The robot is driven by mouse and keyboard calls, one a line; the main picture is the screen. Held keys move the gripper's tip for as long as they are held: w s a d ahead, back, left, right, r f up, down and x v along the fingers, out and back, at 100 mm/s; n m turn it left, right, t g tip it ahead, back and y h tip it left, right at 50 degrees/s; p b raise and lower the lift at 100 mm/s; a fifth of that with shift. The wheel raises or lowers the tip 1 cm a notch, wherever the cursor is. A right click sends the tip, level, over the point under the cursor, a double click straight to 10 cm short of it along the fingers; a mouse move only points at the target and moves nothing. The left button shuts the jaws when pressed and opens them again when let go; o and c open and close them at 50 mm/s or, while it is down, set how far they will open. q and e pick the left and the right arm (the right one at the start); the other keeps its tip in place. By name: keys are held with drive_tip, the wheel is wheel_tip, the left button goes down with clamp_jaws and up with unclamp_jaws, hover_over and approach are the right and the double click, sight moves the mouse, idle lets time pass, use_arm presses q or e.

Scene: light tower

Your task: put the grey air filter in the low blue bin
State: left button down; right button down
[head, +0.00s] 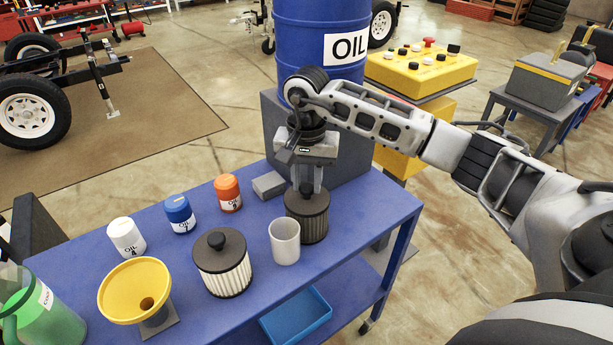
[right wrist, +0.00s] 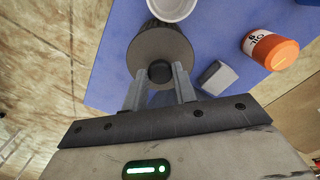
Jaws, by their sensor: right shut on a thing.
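The grey air filter (head: 308,217) is a dark pleated cylinder with a knob on top, standing upright on the blue cart's top near its right end. My right gripper (head: 307,188) points down over it and is shut on its knob. In the right wrist view the filter's round top (right wrist: 165,50) and the knob (right wrist: 160,72) show between the fingers (right wrist: 160,88). The low blue bin (head: 297,317) is on the cart's lower shelf at the front, partly hidden by the cart top. My left gripper is not in view.
A white cup (head: 284,241) stands close to the filter's front left. A white-pleated filter (head: 222,264) and yellow funnel (head: 136,290) stand further left. A grey block (head: 269,185) and orange bottle (head: 228,193) are behind. A grey box (head: 345,150) and oil drum (head: 322,45) rise beyond.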

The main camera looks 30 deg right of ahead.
drive_tip(key=shift+f, duration=0.15)
drive_tip(key=c, duration=1.1)
unclamp_jaws()
drive_tip(key=shift+r, duration=0.2)
